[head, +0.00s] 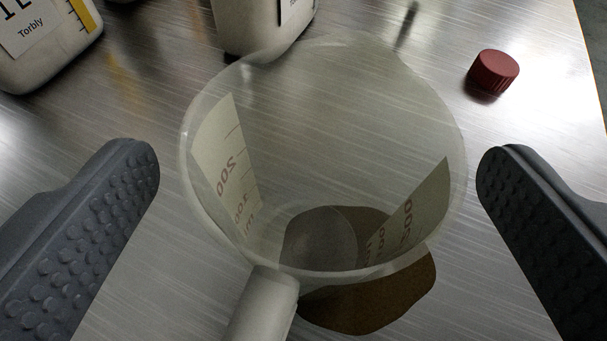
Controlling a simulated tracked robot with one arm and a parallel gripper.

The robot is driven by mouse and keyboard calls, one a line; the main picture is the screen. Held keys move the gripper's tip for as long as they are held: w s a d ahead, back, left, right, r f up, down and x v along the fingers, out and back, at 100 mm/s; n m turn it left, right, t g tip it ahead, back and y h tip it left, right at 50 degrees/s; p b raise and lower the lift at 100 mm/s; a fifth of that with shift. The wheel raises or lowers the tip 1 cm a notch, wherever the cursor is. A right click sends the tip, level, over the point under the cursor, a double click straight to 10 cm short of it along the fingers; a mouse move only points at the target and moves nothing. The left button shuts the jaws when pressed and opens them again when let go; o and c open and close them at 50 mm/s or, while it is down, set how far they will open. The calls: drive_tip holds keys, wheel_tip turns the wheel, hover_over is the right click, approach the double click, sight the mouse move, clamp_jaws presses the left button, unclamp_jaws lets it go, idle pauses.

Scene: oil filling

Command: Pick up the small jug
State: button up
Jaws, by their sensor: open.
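The small jug (335,90) is a translucent measuring jug with printed scales, seen from above in the middle of the head view. It stands upright on the metal table, and its handle (264,305) points toward the bottom of the picture. My gripper (318,165) is open. One grey studded finger is to the left of the jug and the other to the right, with a visible gap on both sides. A brown oil-like patch (385,300) shows through and beside the jug's base. I cannot tell if any liquid is inside the jug.
A red cap (493,71) lies on the brushed metal table (540,130) at the upper right. A white container labelled Torbly (45,70) stands at the upper left. Another white container (262,25) stands just behind the jug. The table's right edge shows at the far right.

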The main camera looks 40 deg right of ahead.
drive_tip(key=shift+x, duration=0.9)
drive_tip(key=c, duration=1.1)
drive_tip(key=shift+o, duration=0.2)
drive_tip(key=shift+r, duration=0.1)
